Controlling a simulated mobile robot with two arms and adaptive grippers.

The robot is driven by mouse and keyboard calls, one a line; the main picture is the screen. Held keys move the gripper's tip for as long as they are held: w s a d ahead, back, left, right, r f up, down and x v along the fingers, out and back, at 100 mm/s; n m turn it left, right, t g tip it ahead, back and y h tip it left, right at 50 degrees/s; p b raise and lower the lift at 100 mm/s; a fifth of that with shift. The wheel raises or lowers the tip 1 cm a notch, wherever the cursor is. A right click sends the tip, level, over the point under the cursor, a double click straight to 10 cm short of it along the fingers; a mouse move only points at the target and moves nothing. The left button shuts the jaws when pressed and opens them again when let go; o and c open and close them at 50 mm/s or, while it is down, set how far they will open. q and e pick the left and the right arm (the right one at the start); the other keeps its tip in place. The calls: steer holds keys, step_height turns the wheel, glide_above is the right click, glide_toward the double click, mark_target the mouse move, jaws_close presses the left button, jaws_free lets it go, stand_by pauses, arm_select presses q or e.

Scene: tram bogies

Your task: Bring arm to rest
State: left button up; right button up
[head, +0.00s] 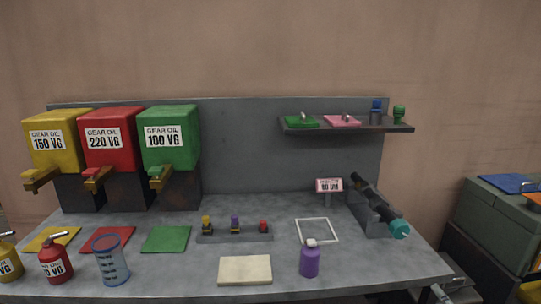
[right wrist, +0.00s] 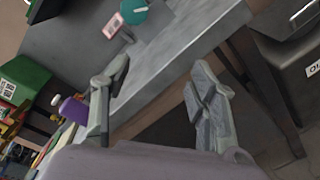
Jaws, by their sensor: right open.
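My right gripper (right wrist: 158,88) is open in the right wrist view, with its two grey fingers spread wide and nothing between them. It is off the front edge of the bench (right wrist: 195,45), with the dark space under the bench behind it. My left gripper is in neither view.
The bench (head: 330,265) holds a purple bottle (head: 310,260), a cream pad (head: 245,270), a blue beaker (head: 111,262), a small rack (head: 235,234) and a teal-ended tool (head: 399,229). Yellow, red and green oil dispensers (head: 168,138) stand at left. Dark cabinets (head: 500,225) stand at right.

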steer(key=s+a+f+m+g+h, duration=0.1)
steer(key=s+f+m+g, duration=0.4)
steer(key=f, duration=0.7)
steer(key=s+a+f+m+h, duration=0.15)
steer(key=s+f+m, duration=0.25)
steer(key=s+f, duration=0.5)
steer(key=s+a+f+m+g, duration=0.1)
steer(key=s+f+m+g, duration=0.25)
steer(key=f, duration=1.05)
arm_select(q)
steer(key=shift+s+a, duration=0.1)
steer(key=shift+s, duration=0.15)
arm_select(e)
steer(key=s+a+f+m+g, duration=0.2)
steer(key=s+a+f, duration=0.3)
steer(key=s, duration=0.6)
steer(key=s+a+f+m+g+y, duration=0.1)
steer(key=s+a+f+m+g, duration=0.2)
steer(key=s+a+f, duration=0.3)
steer(key=s+a+f+m+g+y, duration=0.1)
steer(key=s+a+f+m, duration=0.4)
steer(key=s, duration=1.1)
steer(key=shift+s+a+f+g, duration=0.15)
steer(key=shift+a+f+g, duration=0.5)
steer(key=shift+g, duration=0.2)
steer(key=shift+d, duration=0.1)
